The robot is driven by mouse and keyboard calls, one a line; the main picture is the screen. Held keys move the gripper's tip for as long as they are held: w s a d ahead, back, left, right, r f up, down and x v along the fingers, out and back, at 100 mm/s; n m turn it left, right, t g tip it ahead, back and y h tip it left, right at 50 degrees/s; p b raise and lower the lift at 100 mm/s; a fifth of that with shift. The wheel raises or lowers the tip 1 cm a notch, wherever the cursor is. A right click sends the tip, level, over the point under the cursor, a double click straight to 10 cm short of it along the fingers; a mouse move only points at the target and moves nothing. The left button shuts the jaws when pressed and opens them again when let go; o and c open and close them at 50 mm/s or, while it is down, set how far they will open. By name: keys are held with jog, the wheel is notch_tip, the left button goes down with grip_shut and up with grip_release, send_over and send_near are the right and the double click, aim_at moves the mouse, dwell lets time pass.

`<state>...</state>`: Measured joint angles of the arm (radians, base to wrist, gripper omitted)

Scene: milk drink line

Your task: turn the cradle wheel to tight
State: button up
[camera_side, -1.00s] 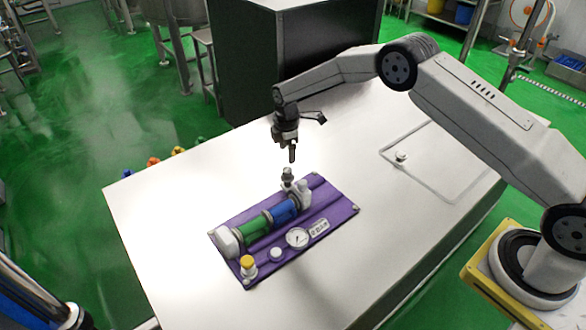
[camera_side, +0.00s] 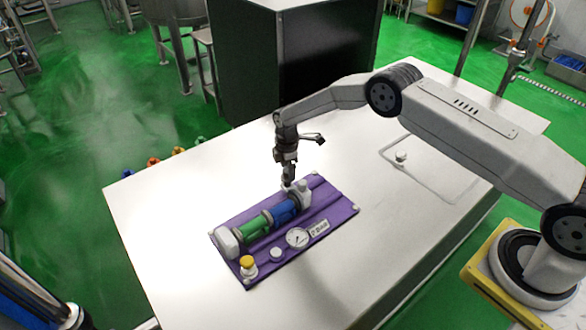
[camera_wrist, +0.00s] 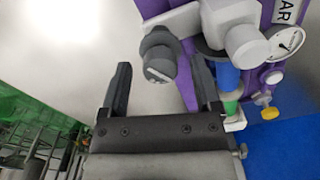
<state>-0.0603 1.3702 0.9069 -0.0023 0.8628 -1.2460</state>
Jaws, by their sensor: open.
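The grey cradle wheel (camera_wrist: 158,50) is a small round knob on a short post at one end of the cradle. In the wrist view it lies between the tips of my open gripper (camera_wrist: 160,64), with space on both sides. In the side view my gripper (camera_side: 288,176) points down right over the wheel and mostly hides it. The cradle holds a green and blue cylinder (camera_side: 255,226) between white end blocks on a purple panel (camera_side: 335,206). No tight mark can be made out on the wheel.
A dial gauge (camera_side: 297,238), a white round button (camera_side: 276,255) and a yellow-capped knob (camera_side: 248,264) sit along the panel's front. A large white block (camera_wrist: 245,42) stands close to my right finger in the wrist view. The white table (camera_side: 180,220) is clear around the panel.

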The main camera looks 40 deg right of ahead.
grip_shut()
jog(key=shift+m, duration=0.4)
jog(key=m, duration=1.7)
jog(key=shift+m, duration=0.4)
jog(key=m, duration=0.5)
jog(key=shift+m, duration=0.3)
